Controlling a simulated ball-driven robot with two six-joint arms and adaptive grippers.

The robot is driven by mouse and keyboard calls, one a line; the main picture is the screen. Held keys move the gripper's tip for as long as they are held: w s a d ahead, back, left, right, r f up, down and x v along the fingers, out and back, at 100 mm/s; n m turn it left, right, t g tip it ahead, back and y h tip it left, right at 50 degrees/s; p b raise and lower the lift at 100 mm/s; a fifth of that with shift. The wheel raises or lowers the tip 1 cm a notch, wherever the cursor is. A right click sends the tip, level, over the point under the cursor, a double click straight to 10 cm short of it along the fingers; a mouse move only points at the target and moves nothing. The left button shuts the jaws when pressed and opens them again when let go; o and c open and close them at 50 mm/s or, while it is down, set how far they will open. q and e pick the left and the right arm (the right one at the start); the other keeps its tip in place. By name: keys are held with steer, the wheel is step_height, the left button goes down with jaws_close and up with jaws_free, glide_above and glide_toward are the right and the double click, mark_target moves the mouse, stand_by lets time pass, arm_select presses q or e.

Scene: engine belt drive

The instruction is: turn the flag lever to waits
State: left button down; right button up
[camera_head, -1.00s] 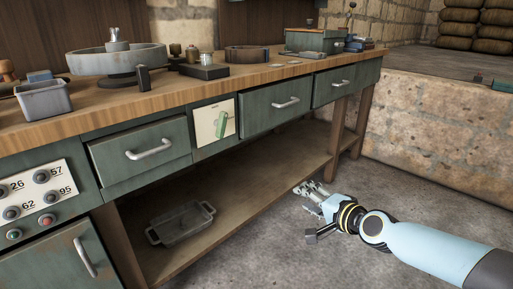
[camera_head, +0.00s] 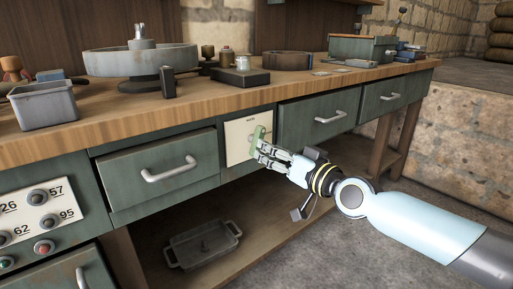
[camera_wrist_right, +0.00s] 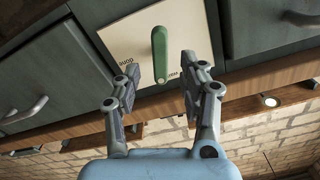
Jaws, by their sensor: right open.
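The green flag lever (camera_head: 257,139) sits on a cream plate (camera_head: 236,129) in the front of the workbench, between two drawers. In the right wrist view the lever (camera_wrist_right: 160,52) stands out from the plate (camera_wrist_right: 190,42). A word like "done" appears upside down to its left; a second label is partly hidden by a finger. My right gripper (camera_head: 262,152) is open in front of the plate. In the wrist view its fingertips (camera_wrist_right: 160,78) lie on either side of the lever's end, and I cannot tell whether they touch it. My left gripper is not in view.
The drawer handles (camera_head: 168,170) and (camera_head: 331,117) stick out on both sides of the plate. The bench top (camera_head: 215,108) overhangs above. A numbered button panel (camera_head: 38,212) is at left. A grey tray (camera_head: 203,245) lies on the lower shelf.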

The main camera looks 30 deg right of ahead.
mark_target(255, 140)
steer(key=w+b, duration=0.1)
steer(key=w, duration=0.4)
steer(key=shift+w+a, duration=0.1)
steer(key=shift+a, duration=0.1)
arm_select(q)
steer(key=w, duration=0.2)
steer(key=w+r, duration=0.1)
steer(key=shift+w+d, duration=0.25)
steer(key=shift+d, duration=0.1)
arm_select(e)
jaws_close()
